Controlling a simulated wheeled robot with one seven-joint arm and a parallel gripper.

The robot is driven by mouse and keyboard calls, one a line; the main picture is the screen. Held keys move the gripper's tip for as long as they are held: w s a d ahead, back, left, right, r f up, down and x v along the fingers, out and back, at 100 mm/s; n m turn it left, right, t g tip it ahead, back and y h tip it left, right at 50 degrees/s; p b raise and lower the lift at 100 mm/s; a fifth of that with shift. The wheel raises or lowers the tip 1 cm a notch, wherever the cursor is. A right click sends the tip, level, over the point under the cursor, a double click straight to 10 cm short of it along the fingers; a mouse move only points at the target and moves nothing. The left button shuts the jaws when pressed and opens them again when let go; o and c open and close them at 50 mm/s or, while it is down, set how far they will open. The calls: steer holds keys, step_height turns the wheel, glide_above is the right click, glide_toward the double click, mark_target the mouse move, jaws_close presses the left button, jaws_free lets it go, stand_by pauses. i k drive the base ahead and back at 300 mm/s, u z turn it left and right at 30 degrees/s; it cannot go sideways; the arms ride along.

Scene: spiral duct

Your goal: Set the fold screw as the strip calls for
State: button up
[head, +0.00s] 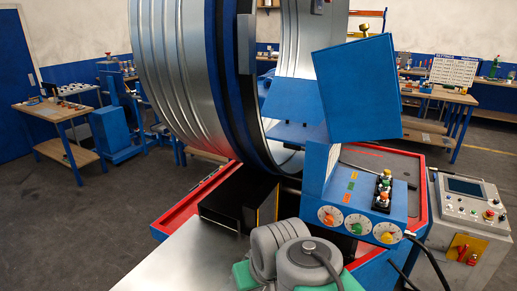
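A large ribbed silver spiral duct (178,75) stands in a blue forming ring (232,90) on the machine. A blue control box (365,215) on the machine carries three white dials in a row: one with a red-orange knob (329,218), one with a green knob (358,228) and one with a yellow-orange knob (388,238). Their scale marks are too small to read. I cannot tell which part is the fold screw. My gripper is not in view.
A blue box-shaped housing (357,88) stands above the controls. A grey console (465,225) with a screen is at the right, with a black cable beside it. A red-edged machine bed (185,215) lies below the duct. Workbenches (62,110) line the back; open floor lies at left.

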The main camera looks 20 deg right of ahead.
mark_target(357, 228)
steer(key=z, duration=1.35)
